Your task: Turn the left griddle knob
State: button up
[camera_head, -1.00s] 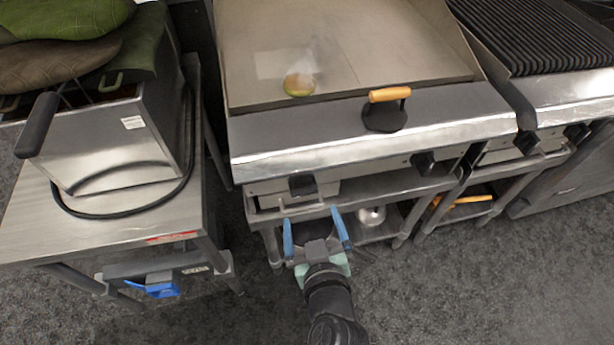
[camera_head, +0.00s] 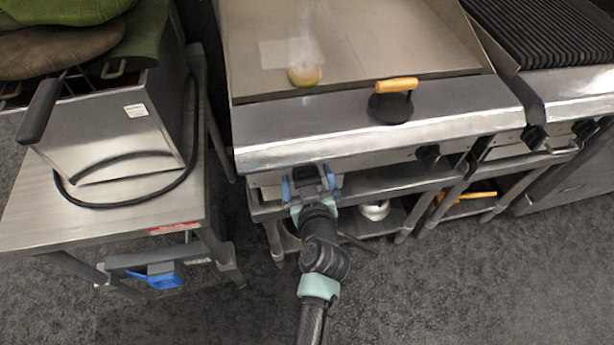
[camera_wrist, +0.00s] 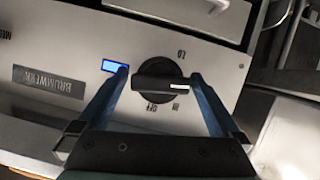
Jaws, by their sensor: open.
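The left griddle knob (camera_wrist: 160,83) is a round black dial with a raised bar grip and a white mark pointing right in the wrist view. In the head view the knob (camera_head: 305,174) sits on the griddle's front panel, partly covered by my gripper. My gripper (camera_head: 309,185) is open, its two blue fingers on either side of the knob. In the wrist view my gripper (camera_wrist: 162,85) spans the dial with gaps beside the bar. Whether a finger touches the dial's rim, I cannot tell. The griddle (camera_head: 350,50) has a flat steel plate.
A right griddle knob (camera_head: 428,156) is on the same panel. A press with a wooden handle (camera_head: 397,85) and a round food piece (camera_head: 304,75) lie on the griddle. A fryer (camera_head: 120,130) stands on a steel table at left. Below is a shelf with a metal pot (camera_head: 375,210).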

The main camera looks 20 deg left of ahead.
jog(key=c, duration=1.3)
jog(key=shift+f+m+b, duration=0.1)
jog(key=shift+m+b, duration=0.2)
jog(key=shift+b, duration=0.05)
jog(key=shift+d+f+m+g+y+b, duration=0.1)
jog(key=shift+m+g+y+b, duration=0.4)
jog(key=shift+m+y+b, duration=0.45)
jog(key=m+g+y+b, duration=0.1)
jog(key=m+y+b, duration=0.1)
jog(key=m+b, duration=0.1)
jog(key=shift+m+b, duration=0.35)
jog(key=shift+m, duration=0.4)
jog(key=m+y+b, duration=0.2)
jog(key=m, duration=0.2)
jog(key=shift+f+g+y+b, duration=0.1)
jog(key=shift+g+y+b, duration=0.15)
jog(key=shift+g+b, duration=0.1)
jog(key=shift+m+y+b, duration=0.85)
jog(key=shift+m+y, duration=0.05)
jog(key=shift+m, duration=1)
